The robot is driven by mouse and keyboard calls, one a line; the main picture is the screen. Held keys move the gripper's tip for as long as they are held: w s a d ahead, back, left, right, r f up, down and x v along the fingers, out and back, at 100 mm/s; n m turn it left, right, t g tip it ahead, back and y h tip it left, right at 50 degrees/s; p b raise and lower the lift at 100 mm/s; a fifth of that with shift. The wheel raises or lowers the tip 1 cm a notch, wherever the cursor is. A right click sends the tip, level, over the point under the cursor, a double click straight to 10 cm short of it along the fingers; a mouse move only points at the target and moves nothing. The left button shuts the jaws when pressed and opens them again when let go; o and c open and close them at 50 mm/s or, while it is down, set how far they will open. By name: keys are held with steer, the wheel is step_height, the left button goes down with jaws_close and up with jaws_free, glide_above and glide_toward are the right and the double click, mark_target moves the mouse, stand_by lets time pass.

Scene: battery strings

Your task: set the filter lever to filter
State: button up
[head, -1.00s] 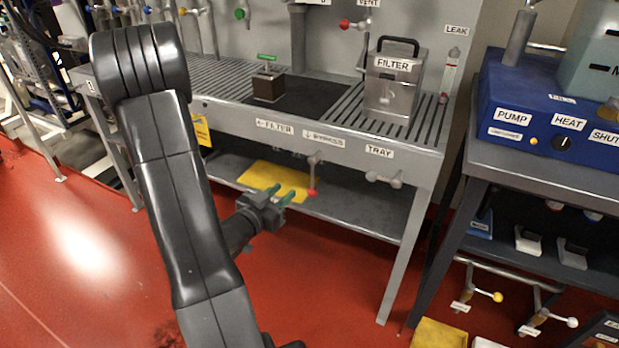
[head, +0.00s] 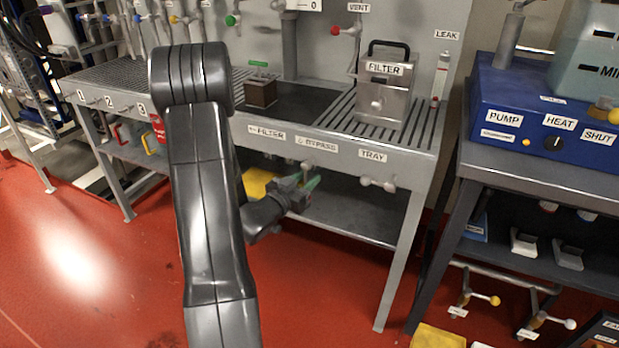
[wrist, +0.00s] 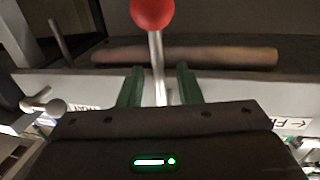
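The filter lever shows in the wrist view as a metal rod with a red ball (wrist: 153,12) at its end. The rod runs between the two green fingers of my gripper (wrist: 159,80), with a gap on each side. In the head view my gripper (head: 303,184) is under the bench front, below the BYPASS label (head: 317,144), and hides the lever's ball. The arrowed FILTER label (head: 266,132) is to the left of it. My gripper is open around the rod.
The TRAY handle (head: 377,184) sticks out to the right of my gripper. A lower shelf (head: 350,218) with a yellow item (head: 258,184) lies behind and below. A dark bench with a blue pump unit (head: 540,110) stands at the right. Red floor is clear in front.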

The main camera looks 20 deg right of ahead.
steer(key=shift+x, duration=0.85)
steer(key=shift+c, duration=0.4)
jaws_close()
steer(key=shift+w+a+r+m+y+b, duration=0.1)
steer(key=shift+w+a+m+y+b, duration=0.2)
steer(key=shift+m+b, duration=0.6)
steer(key=shift+w+a+m+y+b, duration=0.2)
steer(key=shift+w+a+m+b, duration=0.3)
steer(key=shift+m, duration=0.7)
steer(key=shift+s+d, duration=0.15)
steer(key=shift+d, duration=0.05)
